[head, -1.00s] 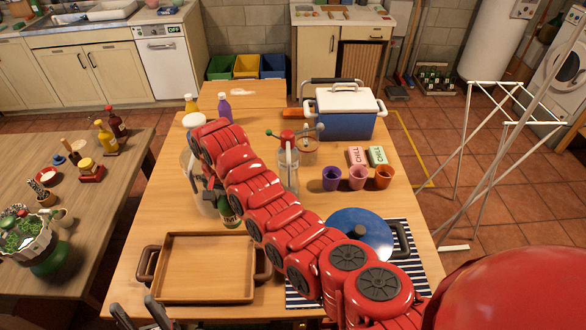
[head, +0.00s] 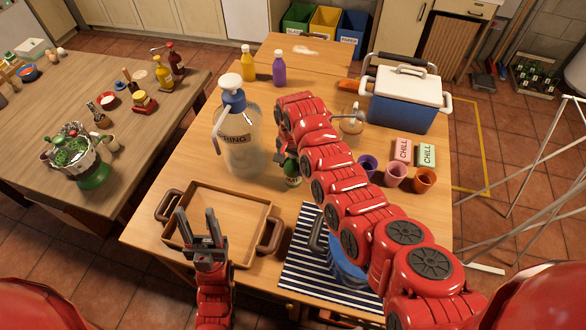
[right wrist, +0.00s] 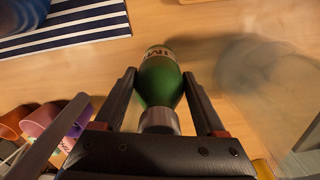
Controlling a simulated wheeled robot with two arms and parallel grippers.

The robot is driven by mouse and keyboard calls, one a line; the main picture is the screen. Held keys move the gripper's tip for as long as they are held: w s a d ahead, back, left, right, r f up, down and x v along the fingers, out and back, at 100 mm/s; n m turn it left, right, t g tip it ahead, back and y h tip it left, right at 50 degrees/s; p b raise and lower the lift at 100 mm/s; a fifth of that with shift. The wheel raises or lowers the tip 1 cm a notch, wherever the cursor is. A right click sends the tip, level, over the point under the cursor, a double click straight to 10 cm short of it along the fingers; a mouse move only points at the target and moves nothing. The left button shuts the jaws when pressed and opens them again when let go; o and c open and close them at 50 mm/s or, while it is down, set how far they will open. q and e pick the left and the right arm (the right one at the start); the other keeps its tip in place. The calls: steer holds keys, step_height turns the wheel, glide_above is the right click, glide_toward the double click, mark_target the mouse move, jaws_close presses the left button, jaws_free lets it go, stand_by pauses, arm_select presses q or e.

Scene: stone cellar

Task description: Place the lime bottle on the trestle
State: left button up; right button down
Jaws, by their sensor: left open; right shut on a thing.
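In the right wrist view, the fingers (right wrist: 160,90) lie on both sides of the bottle. The bottle is over the light wooden table (head: 330,112); I cannot tell whether it touches it. My left gripper (head: 197,225) is open and empty, over the wooden tray's front. Which table is the trestle is unclear.
A spray bottle (head: 240,140) stands left of the lime bottle. A tray (head: 262,205), striped cloth (head: 300,265), cups (head: 396,180) and a blue cooler (head: 405,108) crowd the light table. A darker table (head: 130,165) at left holds bottles and a planter, with some bare wood.

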mark_target(291, 172)
steer(key=shift+s+f, duration=0.1)
steer(key=shift+f, duration=0.15)
steer(key=shift+a+f+p, duration=0.2)
steer(key=shift+f+p, duration=0.1)
steer(key=shift+f, duration=0.55)
steer(key=shift+d+f, duration=0.1)
steer(key=shift+f, duration=0.5)
